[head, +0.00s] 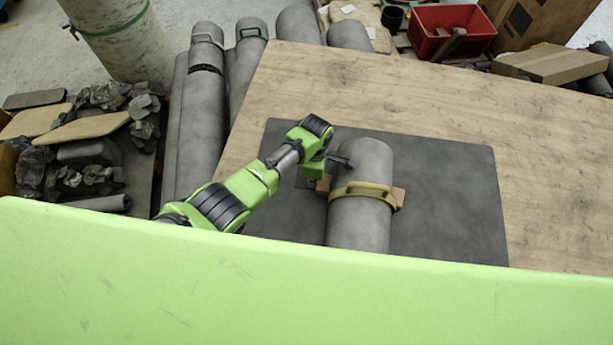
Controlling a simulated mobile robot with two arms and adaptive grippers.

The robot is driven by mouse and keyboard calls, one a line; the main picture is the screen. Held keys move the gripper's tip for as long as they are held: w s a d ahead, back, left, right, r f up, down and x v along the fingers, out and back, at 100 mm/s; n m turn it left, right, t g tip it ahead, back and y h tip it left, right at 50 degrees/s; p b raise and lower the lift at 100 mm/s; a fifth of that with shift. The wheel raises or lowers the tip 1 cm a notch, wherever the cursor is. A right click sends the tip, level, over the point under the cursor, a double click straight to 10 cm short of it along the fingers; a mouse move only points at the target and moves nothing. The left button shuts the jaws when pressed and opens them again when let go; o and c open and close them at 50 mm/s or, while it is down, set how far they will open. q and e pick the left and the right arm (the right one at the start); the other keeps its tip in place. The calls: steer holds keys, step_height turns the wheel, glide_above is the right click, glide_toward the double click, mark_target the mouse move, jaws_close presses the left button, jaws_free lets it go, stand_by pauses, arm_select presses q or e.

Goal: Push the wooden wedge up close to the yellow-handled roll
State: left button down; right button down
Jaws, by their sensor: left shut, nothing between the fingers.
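The grey yellow-handled roll (358,220) lies on a dark mat, with its yellow handle (362,188) across the top. A small piece of light wood (322,187), which looks like the wooden wedge, shows low at the roll's left side, partly hidden by my left gripper. More light wood (400,196) shows at the roll's right side; I cannot tell whether it is a separate wedge. My left gripper (312,180) is shut and empty, just left of the roll beside the left wood piece. I cannot tell whether it touches the wood. My right gripper is out of view.
The dark mat (455,205) lies on a wooden table (545,165), with free room right of the roll. Stone pieces (95,150) lie at the left. A red crate (450,25) is at the back.

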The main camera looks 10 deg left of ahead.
arm_select(q)
steer(key=shift+a, duration=0.3)
steer(key=shift+r, duration=0.1)
step_height(320, 180, up, 12)
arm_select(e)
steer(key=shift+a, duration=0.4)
arm_select(q)
steer(key=shift+a, duration=0.1)
